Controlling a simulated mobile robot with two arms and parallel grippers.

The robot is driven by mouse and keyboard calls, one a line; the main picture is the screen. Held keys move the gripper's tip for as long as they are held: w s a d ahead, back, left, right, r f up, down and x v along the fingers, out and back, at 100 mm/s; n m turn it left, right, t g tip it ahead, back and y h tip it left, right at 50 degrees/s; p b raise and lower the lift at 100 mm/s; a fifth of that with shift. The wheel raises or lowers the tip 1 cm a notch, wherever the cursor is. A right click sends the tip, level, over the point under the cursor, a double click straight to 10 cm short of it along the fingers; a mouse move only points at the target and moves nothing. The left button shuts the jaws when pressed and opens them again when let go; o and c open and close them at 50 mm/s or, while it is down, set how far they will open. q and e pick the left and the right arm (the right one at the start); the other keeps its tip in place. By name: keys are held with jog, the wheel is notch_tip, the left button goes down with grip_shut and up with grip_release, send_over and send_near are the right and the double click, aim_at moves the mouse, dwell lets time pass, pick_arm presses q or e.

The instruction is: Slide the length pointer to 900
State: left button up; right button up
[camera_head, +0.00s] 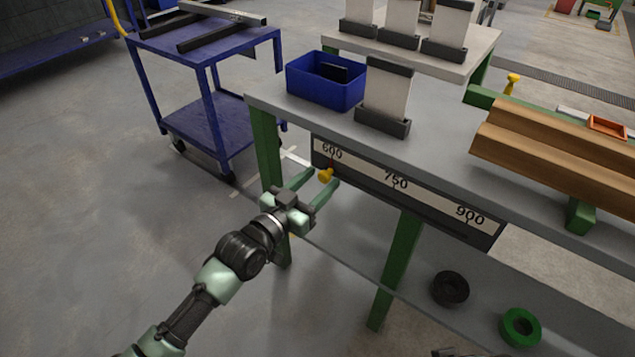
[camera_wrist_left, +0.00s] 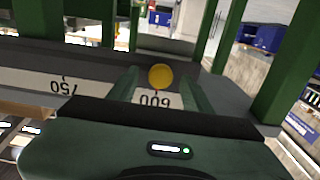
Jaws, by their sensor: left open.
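The length pointer has a yellow knob (camera_head: 325,175) and a thin red mark. It stands at 600, at the left end of the white scale (camera_head: 362,177) on the table's front edge. The scale reads 600, 750 and 900 from left to right. My left gripper (camera_head: 326,178) is open, with its green fingers pointing at the knob, one on either side. In the left wrist view the knob (camera_wrist_left: 160,76) shows between the fingertips, above the upside-down 600; contact cannot be told. My right gripper is not seen.
A blue bin (camera_head: 325,86) and a white plate in a dark block (camera_head: 387,95) stand on the grey tabletop. Wooden beams (camera_head: 560,150) lie at the right. Green legs stand below. The front of the scale toward 900 looks clear.

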pick_arm(q)
grip_shut()
dwell(1.4)
